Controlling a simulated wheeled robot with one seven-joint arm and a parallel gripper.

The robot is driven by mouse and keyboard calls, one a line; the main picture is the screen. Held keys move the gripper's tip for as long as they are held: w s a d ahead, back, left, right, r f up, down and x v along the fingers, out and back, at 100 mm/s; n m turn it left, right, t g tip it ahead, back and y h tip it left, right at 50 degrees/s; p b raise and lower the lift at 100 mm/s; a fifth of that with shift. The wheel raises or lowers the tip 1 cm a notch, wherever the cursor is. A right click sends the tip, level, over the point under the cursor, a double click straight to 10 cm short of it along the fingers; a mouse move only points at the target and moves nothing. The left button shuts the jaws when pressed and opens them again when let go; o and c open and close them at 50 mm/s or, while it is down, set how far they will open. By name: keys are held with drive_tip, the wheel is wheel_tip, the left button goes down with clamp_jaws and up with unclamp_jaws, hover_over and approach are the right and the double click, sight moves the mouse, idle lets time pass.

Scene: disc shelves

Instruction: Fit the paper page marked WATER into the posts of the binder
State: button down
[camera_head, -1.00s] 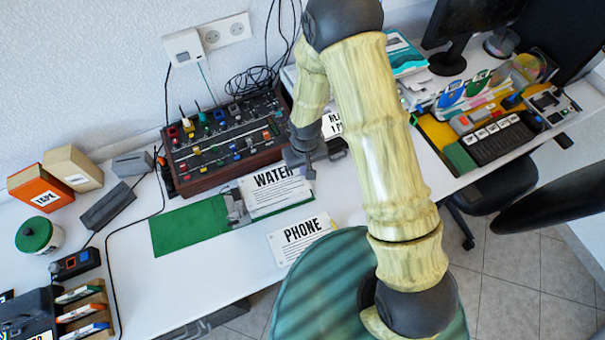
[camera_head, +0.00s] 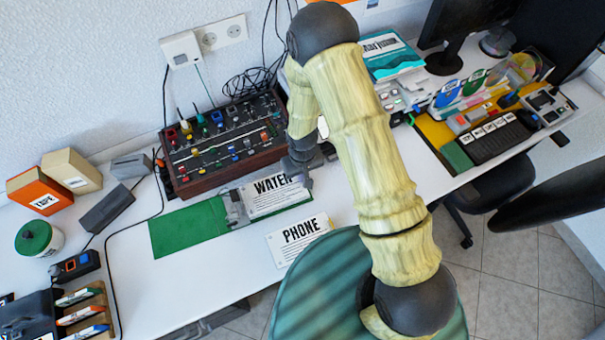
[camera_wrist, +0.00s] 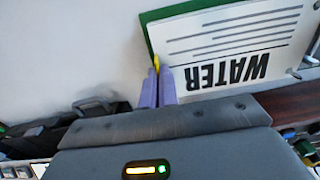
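The white WATER page (camera_head: 277,197) lies over the right part of the green binder (camera_head: 187,228), its left edge beside the grey metal mechanism (camera_head: 235,208). In the wrist view the WATER page (camera_wrist: 230,45) appears upside down, with small metal-looking spots near its right edge. I cannot tell whether the posts pass through its holes. My gripper (camera_head: 303,180) is at the page's upper right. Its purple fingers (camera_wrist: 158,75) are close together at the page's corner, by a strip of green cover. They look shut, with no page clearly between them.
A PHONE page (camera_head: 300,240) lies on the desk just in front of the binder. A control panel with knobs (camera_head: 225,140) stands close behind it. Boxes (camera_head: 45,190) and a jar (camera_head: 40,238) stand at the left.

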drive_tip(key=shift+f, duration=0.15)
drive_tip(key=c, duration=1.7)
unclamp_jaws()
drive_tip(key=shift+d, duration=0.1)
wheel_tip(320, 180, up, 12)
drive_tip(key=b, duration=0.1)
drive_tip(key=shift+r, duration=0.2)
